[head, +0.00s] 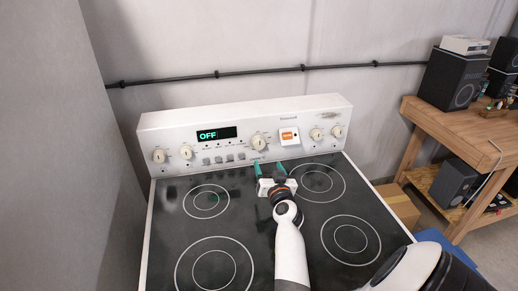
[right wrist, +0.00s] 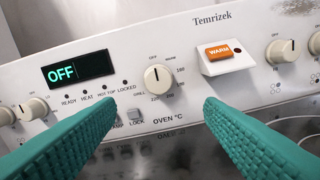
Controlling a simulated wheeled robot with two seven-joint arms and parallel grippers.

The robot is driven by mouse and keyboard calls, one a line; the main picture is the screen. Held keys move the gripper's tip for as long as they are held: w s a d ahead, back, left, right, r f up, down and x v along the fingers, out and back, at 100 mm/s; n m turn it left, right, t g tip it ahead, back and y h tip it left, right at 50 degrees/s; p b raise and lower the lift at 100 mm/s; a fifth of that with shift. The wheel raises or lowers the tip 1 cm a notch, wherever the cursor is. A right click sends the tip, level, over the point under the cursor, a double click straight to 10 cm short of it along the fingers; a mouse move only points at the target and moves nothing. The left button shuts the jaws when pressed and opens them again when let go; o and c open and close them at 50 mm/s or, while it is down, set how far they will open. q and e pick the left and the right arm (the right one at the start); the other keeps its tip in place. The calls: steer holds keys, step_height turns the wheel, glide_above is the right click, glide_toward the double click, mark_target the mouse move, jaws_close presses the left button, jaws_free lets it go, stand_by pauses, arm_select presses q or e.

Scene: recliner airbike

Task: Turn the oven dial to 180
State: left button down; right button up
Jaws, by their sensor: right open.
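The oven dial (head: 259,143) is a cream knob in the middle of the stove's white control panel (head: 222,119). In the right wrist view the dial (right wrist: 157,78) has a dark mark near its top and numbers around it, with "OVEN °C" below. The display (right wrist: 78,67) reads OFF in green. My right gripper (head: 270,168) is over the cooktop just in front of the panel, below and slightly right of the dial. Its teal fingers (right wrist: 155,125) are open, apart and empty, and the dial shows between them, not touched. My left gripper is out of view.
An orange WARM switch (right wrist: 219,51) sits right of the dial, with more knobs (head: 316,134) farther right and two knobs (head: 186,152) at the left. Small buttons (right wrist: 135,115) lie below. The black glass cooktop (head: 260,225) is clear of objects. A wooden bench (head: 455,120) stands right.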

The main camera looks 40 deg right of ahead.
mark_target(260, 146)
steer(key=x, duration=0.7)
steer(key=shift+w+d+r, duration=0.1)
steer(key=shift+w+d, duration=0.05)
steer(key=shift+w, duration=0.2)
steer(key=shift+x, duration=1)
steer(key=shift+w, duration=0.15)
steer(key=shift+w+d, duration=0.15)
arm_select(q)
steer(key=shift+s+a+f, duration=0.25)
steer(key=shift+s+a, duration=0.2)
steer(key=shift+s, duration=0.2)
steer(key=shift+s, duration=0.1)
arm_select(e)
steer(key=shift+r, duration=0.1)
steer(key=c, duration=1)
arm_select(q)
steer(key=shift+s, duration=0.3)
